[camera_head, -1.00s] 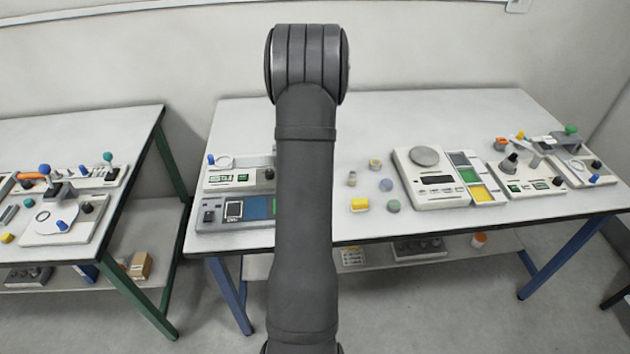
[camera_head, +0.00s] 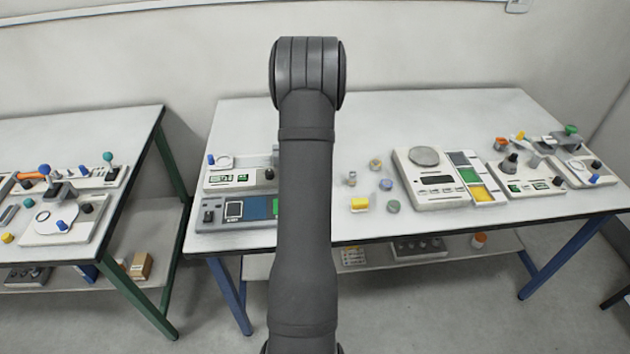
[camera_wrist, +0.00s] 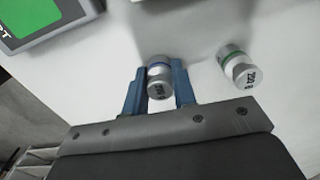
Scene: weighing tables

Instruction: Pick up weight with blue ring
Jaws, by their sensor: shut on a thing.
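The silver weight with a blue ring (camera_wrist: 159,79) stands between the blue fingers of my gripper (camera_wrist: 160,88) in the wrist view. The fingers are shut on its sides, and dark lettering shows on its end. I cannot tell whether it is clear of the table. A second silver weight, with a green ring (camera_wrist: 237,67), is apart from the gripper to the right. In the head view my own arm hides the gripper and the held weight.
A device with a green panel (camera_wrist: 42,18) is at the upper left of the wrist view. In the head view, several small pieces, including a yellow one (camera_head: 360,203), stand right of my arm. A balance (camera_head: 417,189) is farther right. The table's back middle (camera_head: 400,112) is clear.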

